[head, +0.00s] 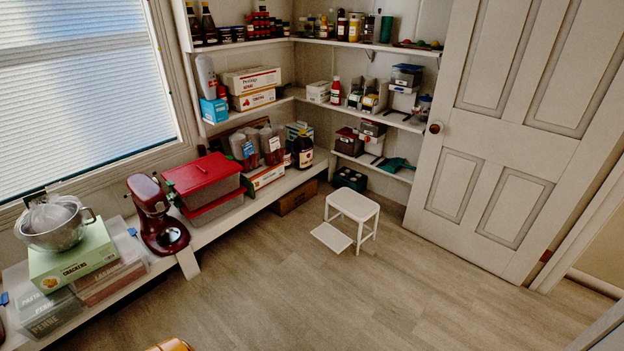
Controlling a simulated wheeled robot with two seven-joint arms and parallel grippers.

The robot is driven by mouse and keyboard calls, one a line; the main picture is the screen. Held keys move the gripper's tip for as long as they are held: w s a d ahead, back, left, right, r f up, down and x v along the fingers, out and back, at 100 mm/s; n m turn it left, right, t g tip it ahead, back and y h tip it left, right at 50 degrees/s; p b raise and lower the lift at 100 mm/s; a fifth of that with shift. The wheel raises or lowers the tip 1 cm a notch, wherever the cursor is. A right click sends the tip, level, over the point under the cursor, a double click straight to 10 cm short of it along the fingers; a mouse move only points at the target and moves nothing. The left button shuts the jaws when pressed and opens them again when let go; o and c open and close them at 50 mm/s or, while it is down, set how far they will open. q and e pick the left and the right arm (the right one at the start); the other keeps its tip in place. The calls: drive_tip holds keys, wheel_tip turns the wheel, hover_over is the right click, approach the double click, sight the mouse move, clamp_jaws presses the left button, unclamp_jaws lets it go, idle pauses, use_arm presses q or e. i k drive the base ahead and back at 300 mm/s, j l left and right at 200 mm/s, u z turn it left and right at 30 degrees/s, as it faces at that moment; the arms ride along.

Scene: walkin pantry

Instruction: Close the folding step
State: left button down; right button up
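The white folding step (352,206) stands upright on the wooden floor, near the shelf corner and left of the door. Its flat top seat is level on thin legs. Its lower tread (331,237) is folded out toward the front left, low above the floor. Neither gripper shows clearly in the head view. A small yellow-orange piece, likely part of my own body, shows at the bottom edge, apart from the step.
A low bench (208,232) with a red mixer (158,215) and red-lidded bins (203,174) runs along the left. A white panelled door (500,130) stands at the right. A cardboard box (296,197) sits under the bench behind the step. The floor in front (330,300) is clear.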

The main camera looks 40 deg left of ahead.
sight(333, 239)
drive_tip(key=u, duration=1.15)
